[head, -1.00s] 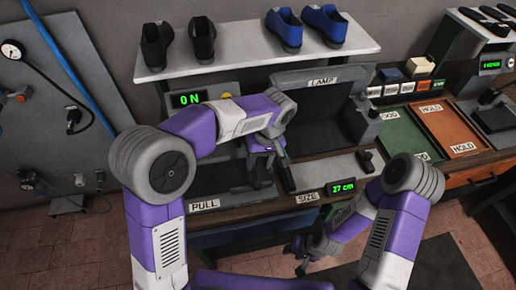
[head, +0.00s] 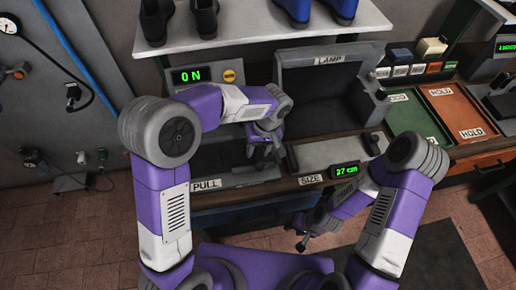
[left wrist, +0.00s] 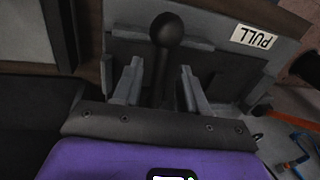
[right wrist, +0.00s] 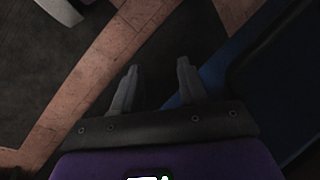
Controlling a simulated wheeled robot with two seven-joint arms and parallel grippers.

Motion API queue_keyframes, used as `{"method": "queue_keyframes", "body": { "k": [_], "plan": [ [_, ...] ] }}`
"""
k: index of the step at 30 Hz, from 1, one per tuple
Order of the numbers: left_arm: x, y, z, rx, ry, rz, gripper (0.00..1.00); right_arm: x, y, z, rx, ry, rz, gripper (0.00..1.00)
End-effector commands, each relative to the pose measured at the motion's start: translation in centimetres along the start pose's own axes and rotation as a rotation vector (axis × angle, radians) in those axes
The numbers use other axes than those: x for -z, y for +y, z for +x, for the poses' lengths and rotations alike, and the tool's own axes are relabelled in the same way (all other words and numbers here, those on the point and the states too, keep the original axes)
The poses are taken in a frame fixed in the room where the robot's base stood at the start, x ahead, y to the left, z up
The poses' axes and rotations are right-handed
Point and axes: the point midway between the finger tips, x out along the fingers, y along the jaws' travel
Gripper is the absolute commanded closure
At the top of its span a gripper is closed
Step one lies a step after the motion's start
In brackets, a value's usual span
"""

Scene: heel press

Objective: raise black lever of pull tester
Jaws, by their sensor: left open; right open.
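The pull tester (head: 235,172) stands on the bench at the left, with a PULL label on its front edge and a display (head: 191,75) reading 0 N behind it. Its black lever (left wrist: 166,32), a rod with a round knob, shows in the left wrist view. My left gripper (left wrist: 158,78) is open, with one finger on each side of the lever rod; I cannot tell whether they touch it. In the head view my left gripper (head: 268,155) hides most of the lever. My right gripper (right wrist: 156,72) is open and empty, low in front of the bench.
The lamp box (head: 327,95) stands right of the tester. The size gauge (head: 344,169) reads 27 cm. Shoes (head: 180,18) stand on the shelf (head: 250,36) above. A green tray (head: 416,121) and an orange tray (head: 458,113) lie at the right.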

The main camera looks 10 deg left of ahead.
Motion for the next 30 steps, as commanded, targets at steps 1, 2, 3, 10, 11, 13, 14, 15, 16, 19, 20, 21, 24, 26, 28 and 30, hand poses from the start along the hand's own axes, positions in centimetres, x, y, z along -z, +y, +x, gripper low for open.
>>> {"method": "queue_keyframes", "body": {
  "k": [1, 2, 3, 10, 11, 13, 14, 15, 16, 19, 20, 21, 24, 26, 28, 30],
  "plan": [
    [0.0, 0.0, 0.0, 0.0, 0.0, 0.0, 0.58, 0.0, 0.0, 0.0, 0.0, 0.0, 0.0, 0.57],
    [0.0, 0.0, 0.0, 0.0, 0.0, 0.0, 0.59, 0.0, 0.0, 0.0, 0.0, 0.0, 0.0, 0.57],
    [0.0, 0.0, 0.0, 0.0, 0.0, 0.0, 0.66, 0.0, 0.0, 0.0, 0.0, 0.0, 0.0, 0.57],
    [0.0, 0.0, 0.0, 0.0, -0.001, 0.0, 1.0, 0.0, 0.0, 0.0, 0.0, 0.0, 0.0, 0.57],
    [0.0, 0.0, 0.0, 0.0, -0.001, 0.0, 1.0, 0.0, 0.0, 0.0, 0.0, 0.0, 0.0, 0.57],
    [0.0, 0.0, 0.0, 0.0, -0.001, 0.0, 1.0, 0.0, 0.0, 0.0, 0.0, 0.0, 0.0, 0.57],
    [0.0, 0.0, 0.0, 0.0, -0.001, 0.0, 1.0, 0.0, 0.0, 0.0, 0.0, 0.0, 0.0, 0.57],
    [0.0, 0.0, 0.0, 0.0, -0.001, 0.0, 1.0, 0.0, 0.0, 0.0, 0.0, 0.0, 0.0, 0.57],
    [0.0, 0.0, 0.0, 0.0, -0.001, 0.0, 1.0, 0.0, 0.0, 0.0, 0.0, 0.0, 0.0, 0.57],
    [0.0, 0.0, 0.0, 0.0, -0.001, 0.0, 1.0, 0.0, 0.0, 0.0, 0.0, 0.0, 0.0, 0.57],
    [0.0, 0.0, -0.1, 0.0, -0.002, 0.0, 1.0, 0.0, 0.0, -0.1, 0.0, 0.0, 0.0, 0.57],
    [0.0, 0.0, -0.1, 0.0, -0.003, 0.0, 1.0, 0.0, -0.1, -0.1, 0.0, 0.0, 0.0, 0.57],
    [0.0, -0.1, -0.4, 0.001, -0.014, 0.001, 1.0, 0.0, -0.2, -0.5, 0.0, 0.0, 0.0, 0.57],
    [-0.1, -0.1, -0.6, 0.002, -0.027, 0.003, 1.0, 0.0, -0.4, -1.0, 0.0, 0.0, 0.0, 0.57],
    [0.0, -0.3, -1.1, 0.003, -0.046, 0.006, 1.0, -0.1, -0.6, -1.7, 0.0, 0.0, 0.0, 0.57],
    [-0.1, -0.4, -1.7, 0.004, -0.073, 0.01, 1.0, -0.1, -1.0, -2.6, 0.0, 0.0, 0.0, 0.57]
  ]
}}
